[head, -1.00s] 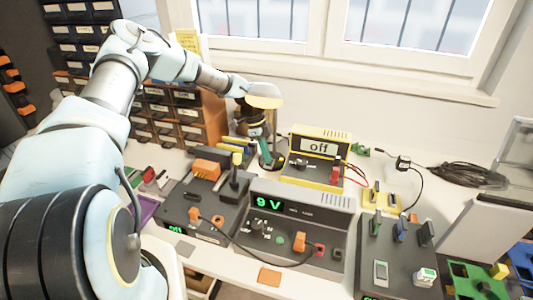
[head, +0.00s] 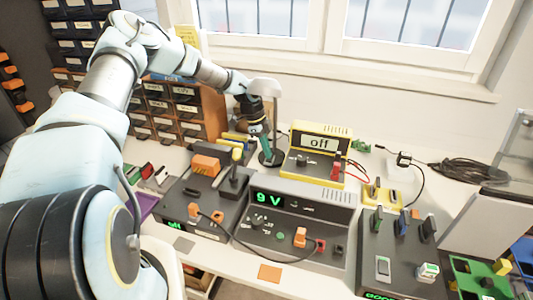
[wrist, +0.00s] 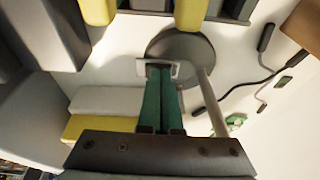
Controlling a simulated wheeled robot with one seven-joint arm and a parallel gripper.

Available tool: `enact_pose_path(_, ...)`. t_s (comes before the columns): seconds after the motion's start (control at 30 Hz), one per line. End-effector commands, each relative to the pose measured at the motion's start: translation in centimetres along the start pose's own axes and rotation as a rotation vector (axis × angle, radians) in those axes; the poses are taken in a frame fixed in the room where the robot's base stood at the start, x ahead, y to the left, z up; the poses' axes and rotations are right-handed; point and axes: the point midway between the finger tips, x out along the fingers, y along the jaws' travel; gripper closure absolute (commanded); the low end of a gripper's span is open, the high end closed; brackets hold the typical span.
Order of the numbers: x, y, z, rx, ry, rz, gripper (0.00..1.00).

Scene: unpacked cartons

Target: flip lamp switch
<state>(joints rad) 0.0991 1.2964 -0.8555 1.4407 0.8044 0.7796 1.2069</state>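The lamp (head: 264,87) stands at the back beside the yellow unit, with a grey, unlit-looking shade on a thin stem. Its round dark base (head: 279,161) rests on the table; the base also shows in the wrist view (wrist: 194,46). A small light-framed switch (wrist: 172,69) sits on the base. My gripper (head: 267,153) points down at the base. In the wrist view its green fingers (wrist: 160,72) are together with nothing between them. Their tips are at the switch and cover part of it; I cannot tell whether they touch it.
A yellow unit (head: 320,143) reading "off" stands right of the lamp. The grey 9 V power supply (head: 300,227) and a dark box with a lever (head: 205,192) are in front. Drawers (head: 165,110) stand behind at left. A cable (head: 465,174) lies at the back right.

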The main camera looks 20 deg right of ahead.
Motion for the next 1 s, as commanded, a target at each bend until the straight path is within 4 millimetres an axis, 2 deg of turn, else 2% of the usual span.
enact_pose_path(0.43, -0.1, -0.6, 0.0, 0.000, 0.001, -0.001, 1.00)
enact_pose_path(0.57, -0.8, -0.7, 0.0, 0.000, 0.000, -0.002, 1.00)
enact_pose_path(0.67, -2.2, -0.7, 0.1, 0.000, 0.000, -0.004, 1.00)
enact_pose_path(1.0, -8.7, -0.6, 0.1, 0.000, -0.001, -0.004, 1.00)
